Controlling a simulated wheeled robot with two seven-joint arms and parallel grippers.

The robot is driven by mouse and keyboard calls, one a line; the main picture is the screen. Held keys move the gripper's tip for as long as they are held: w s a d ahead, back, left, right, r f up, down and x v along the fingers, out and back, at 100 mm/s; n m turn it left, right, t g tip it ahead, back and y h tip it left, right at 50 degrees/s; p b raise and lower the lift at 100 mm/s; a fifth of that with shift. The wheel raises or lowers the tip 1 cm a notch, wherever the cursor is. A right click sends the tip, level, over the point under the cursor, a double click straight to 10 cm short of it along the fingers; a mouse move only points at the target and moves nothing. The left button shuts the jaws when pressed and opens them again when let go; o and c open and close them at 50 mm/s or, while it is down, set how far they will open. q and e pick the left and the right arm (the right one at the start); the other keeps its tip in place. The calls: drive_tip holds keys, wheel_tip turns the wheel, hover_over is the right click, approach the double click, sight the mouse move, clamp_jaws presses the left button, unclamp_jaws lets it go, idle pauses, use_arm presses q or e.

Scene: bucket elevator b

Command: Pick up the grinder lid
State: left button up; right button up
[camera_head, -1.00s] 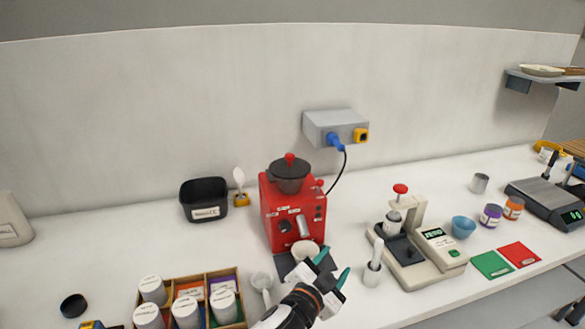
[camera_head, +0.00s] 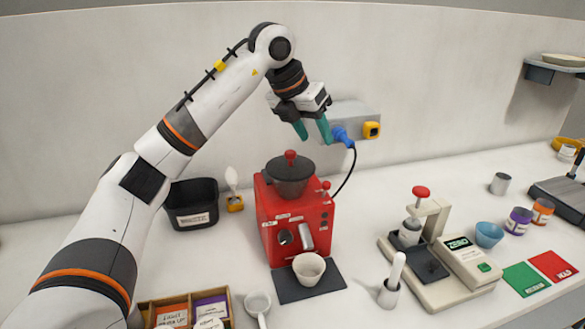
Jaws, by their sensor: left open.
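The red grinder (camera_head: 284,217) stands on the bench in the middle of the head view. Its dark grey lid (camera_head: 289,170) with a red knob (camera_head: 290,156) sits on top of the grinder. My left gripper (camera_head: 314,138) is open and empty, pointing down with its teal fingers apart. In the picture it is above and slightly right of the knob, not touching it. My right gripper is not in view.
A cream cup (camera_head: 309,268) stands on the dark mat (camera_head: 324,283) before the grinder. A wall box (camera_head: 356,116) with a blue plug and black cable is behind my gripper. A black bin (camera_head: 193,205) is to the left. A press (camera_head: 436,249) stands right.

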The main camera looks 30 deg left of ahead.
use_arm(q)
drive_tip(key=n+y, duration=0.2)
approach(290, 152)
drive_tip(key=r, duration=0.1)
drive_tip(key=shift+g+y, duration=0.3)
drive_tip(key=shift+g, duration=0.1)
drive_tip(key=x, duration=0.4)
drive_tip(key=p+x, duration=0.1)
drive_tip(key=shift+w+f, duration=0.3)
drive_tip(key=shift+w, duration=0.1)
drive_tip(key=p+x, duration=0.1)
drive_tip(key=x, duration=0.1)
drive_tip(key=p+x, duration=0.1)
drive_tip(key=x, duration=0.1)
drive_tip(key=shift+w+d+f, duration=0.1)
drive_tip(key=shift+d+f, duration=0.1)
drive_tip(key=shift+f, duration=0.15)
drive_tip(key=shift+w+f, duration=0.15)
drive_tip(key=shift+f, duration=0.2)
drive_tip(key=shift+c, duration=0.3)
clamp_jaws()
drive_tip(key=shift+r, duration=0.1)
